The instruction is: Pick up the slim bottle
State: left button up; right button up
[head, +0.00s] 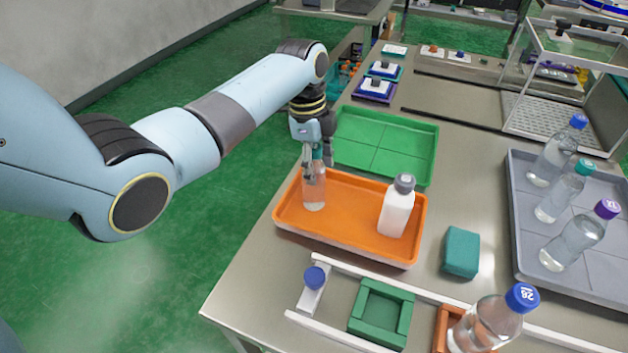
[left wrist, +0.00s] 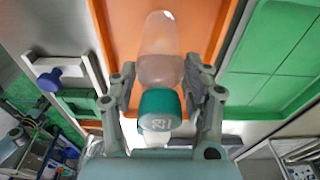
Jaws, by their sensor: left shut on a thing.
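The slim bottle (head: 314,192) is clear with a teal cap and stands upright at the left end of the orange tray (head: 340,237). My left gripper (head: 314,165) comes down on it from above and is shut on its upper part. In the left wrist view the bottle (left wrist: 160,62) lies between the two fingers of the left gripper (left wrist: 160,85), its teal cap (left wrist: 160,110) towards the camera. I cannot tell whether its base still touches the tray. My right gripper is not in view.
A white bottle with a grey cap (head: 397,208) stands at the tray's right. A green tray (head: 385,143) lies behind. A teal block (head: 460,252), a green square frame (head: 381,313) and a large blue-capped bottle (head: 487,322) are nearby. A grey tray (head: 525,215) holds several bottles.

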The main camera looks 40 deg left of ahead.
pick_arm(q)
grip_shut()
